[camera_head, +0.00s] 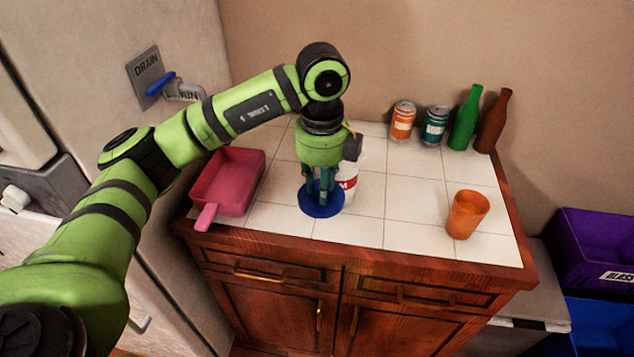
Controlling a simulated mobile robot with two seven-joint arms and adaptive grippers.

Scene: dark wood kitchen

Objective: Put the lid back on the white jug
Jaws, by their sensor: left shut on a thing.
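My left gripper (320,187) points straight down over the counter and is shut on a round blue lid (322,207). The lid is level, and I cannot tell whether it touches the tiles or hangs just above them. The white jug (349,172), with a red mark on its side, stands upright behind and slightly right of the gripper. The gripper and wrist hide most of the jug, including its top. My right gripper is not in view.
A pink pan (228,181) lies on the white-tiled counter (400,210) at the left. An orange cup (467,214) stands at right front. An orange can (402,121), teal can (435,125), green bottle (466,118) and brown bottle (493,121) stand at the back right. The counter's middle right is clear.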

